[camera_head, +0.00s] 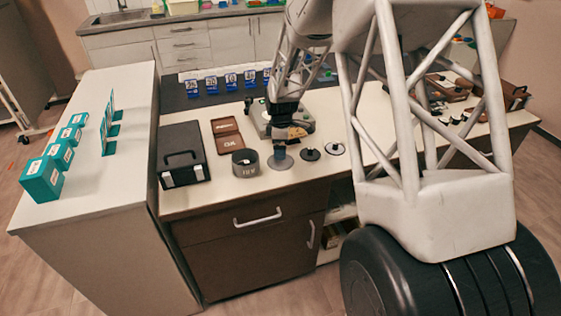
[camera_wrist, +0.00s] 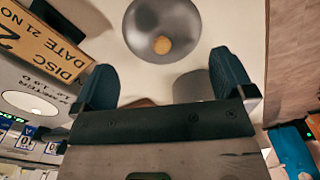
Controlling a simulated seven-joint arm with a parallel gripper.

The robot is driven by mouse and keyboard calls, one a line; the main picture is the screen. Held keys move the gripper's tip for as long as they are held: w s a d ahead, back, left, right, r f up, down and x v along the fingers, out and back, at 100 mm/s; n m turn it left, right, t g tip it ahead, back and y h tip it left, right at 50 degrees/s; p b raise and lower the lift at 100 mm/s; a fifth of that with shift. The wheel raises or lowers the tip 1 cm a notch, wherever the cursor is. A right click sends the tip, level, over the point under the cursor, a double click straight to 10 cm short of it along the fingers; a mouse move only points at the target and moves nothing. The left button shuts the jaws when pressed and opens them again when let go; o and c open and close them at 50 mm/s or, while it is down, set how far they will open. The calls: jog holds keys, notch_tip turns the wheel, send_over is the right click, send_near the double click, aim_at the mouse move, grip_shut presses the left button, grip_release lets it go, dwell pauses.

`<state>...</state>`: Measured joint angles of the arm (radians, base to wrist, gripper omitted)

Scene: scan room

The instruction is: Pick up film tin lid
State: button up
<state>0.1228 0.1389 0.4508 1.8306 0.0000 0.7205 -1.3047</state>
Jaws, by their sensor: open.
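A round grey metal disc with a small tan centre, which looks like the film tin lid (camera_wrist: 150,40), lies flat on the pale counter in the wrist view. In the head view the grey disc (camera_head: 279,162) shows below my gripper (camera_head: 280,151), partly covered by it. In the wrist view my gripper (camera_wrist: 166,80) is open, with its two blue fingers apart and nothing between them. The disc lies just beyond the fingertips, apart from them in the picture. A dark grey round tin (camera_head: 245,163) stands left of the disc in the head view.
A black case (camera_head: 182,155) and a brown box (camera_head: 227,134) stand to the left. Two small discs, one black (camera_head: 309,154) and one pale-rimmed (camera_head: 335,149), lie to the right. A yellow labelled box (camera_wrist: 45,40) is close by my left finger in the wrist view.

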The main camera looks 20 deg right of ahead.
jog(key=shift+s+a+f, duration=0.1)
jog(key=shift+f, duration=2.5)
jog(key=shift+f, duration=0.1)
jog(key=c, duration=0.8)
